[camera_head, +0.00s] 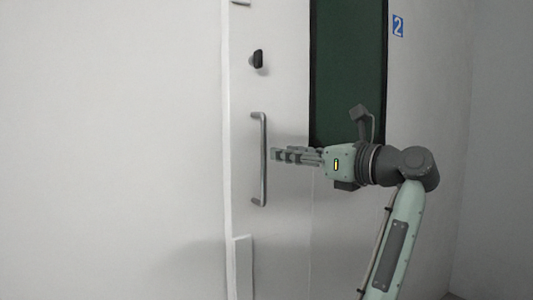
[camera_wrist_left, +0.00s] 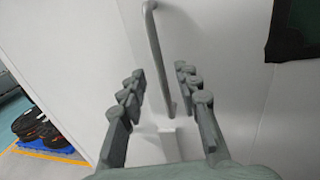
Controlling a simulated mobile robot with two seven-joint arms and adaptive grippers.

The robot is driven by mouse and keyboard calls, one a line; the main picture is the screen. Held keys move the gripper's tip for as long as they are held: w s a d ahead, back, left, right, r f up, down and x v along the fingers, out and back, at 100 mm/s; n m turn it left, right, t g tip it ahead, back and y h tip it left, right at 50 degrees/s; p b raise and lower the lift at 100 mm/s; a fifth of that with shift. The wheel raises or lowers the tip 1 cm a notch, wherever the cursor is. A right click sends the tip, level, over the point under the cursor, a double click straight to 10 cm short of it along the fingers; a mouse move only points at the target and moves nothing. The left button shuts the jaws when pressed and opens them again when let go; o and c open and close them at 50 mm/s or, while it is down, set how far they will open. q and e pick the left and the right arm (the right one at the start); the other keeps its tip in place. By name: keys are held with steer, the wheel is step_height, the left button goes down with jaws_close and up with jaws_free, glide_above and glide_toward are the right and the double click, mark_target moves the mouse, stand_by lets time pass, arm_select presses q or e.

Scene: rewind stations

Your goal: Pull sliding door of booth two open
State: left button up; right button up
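The sliding door of booth two (camera_head: 290,230) is a pale panel with a dark green window (camera_head: 345,70). Its grey vertical bar handle (camera_head: 263,160) is near the door's left edge. My left gripper (camera_head: 276,155) points left, level with the handle's middle and just right of it. In the left wrist view, the handle (camera_wrist_left: 157,45) runs between the two open fingers (camera_wrist_left: 160,85). The fingers are apart and not closed on it; I cannot tell whether the bar is within their reach. The door looks shut. My right gripper is not in view.
A blue sign with a 2 (camera_head: 398,26) is on the wall right of the window. A black knob (camera_head: 258,59) sits above the handle. A white upright strip (camera_head: 242,265) stands below it. Black rolls (camera_wrist_left: 35,125) lie on a blue pallet (camera_wrist_left: 60,142) at the wrist view's left.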

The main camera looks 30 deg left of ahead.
mark_target(264, 150)
arm_select(q)
steer(key=a, duration=0.5)
steer(key=w+a+p, duration=0.1)
steer(key=a, duration=0.1)
steer(key=shift+w+a, duration=0.1)
steer(key=shift+a, duration=0.15)
steer(key=shift+c, duration=0.8)
jaws_close()
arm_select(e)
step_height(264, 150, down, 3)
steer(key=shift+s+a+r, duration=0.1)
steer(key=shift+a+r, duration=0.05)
